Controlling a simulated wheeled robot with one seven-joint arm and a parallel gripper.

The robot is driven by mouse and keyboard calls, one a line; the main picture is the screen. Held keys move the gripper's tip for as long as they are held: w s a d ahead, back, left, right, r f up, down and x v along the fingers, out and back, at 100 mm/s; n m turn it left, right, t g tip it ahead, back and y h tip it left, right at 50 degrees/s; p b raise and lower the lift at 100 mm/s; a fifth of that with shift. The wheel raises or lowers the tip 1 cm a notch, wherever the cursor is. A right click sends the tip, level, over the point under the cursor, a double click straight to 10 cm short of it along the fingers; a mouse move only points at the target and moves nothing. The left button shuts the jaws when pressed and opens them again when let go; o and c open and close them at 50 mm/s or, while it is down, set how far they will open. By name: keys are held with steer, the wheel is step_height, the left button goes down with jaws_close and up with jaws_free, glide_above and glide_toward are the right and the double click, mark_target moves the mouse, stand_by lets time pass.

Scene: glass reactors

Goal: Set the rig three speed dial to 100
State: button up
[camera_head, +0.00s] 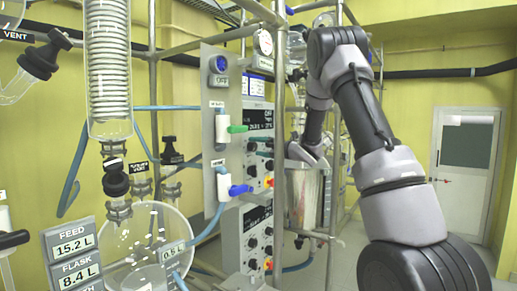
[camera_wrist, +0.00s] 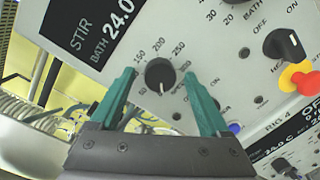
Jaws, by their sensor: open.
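The black speed dial (camera_wrist: 160,73) sits on a pale control panel (camera_wrist: 205,45) in the wrist view, with a printed scale including 50, 100, 150, 200 and 250 around it. A light mark shows at the dial's lower edge, below the 50 side; I cannot tell surely that it is the pointer. My gripper (camera_wrist: 160,75) is open, its two green fingers on either side of the dial, apparently apart from it. The panel's own rig number is not readable; a RIG 4 label is on the panel below.
A black on/off switch (camera_wrist: 283,44) and a red-and-yellow button (camera_wrist: 299,79) are right of the dial. A STIR/BATH display (camera_wrist: 90,28) is at upper left. In the head view, blue and green valve handles (camera_head: 240,189) and glass vessels (camera_head: 150,240) stand left of the panels.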

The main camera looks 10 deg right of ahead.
jaws_close()
steer(key=shift+d+m, duration=0.1)
steer(key=shift+m, duration=0.2)
steer(key=m, duration=0.3)
steer(key=m+g, duration=0.1)
steer(key=m, duration=0.4)
steer(key=shift+d+m, duration=0.1)
steer(key=shift+m, duration=0.2)
steer(key=m, duration=0.4)
steer(key=shift+f, duration=0.1)
steer(key=shift+m+g, duration=0.4)
steer(key=shift+m, duration=1.4)
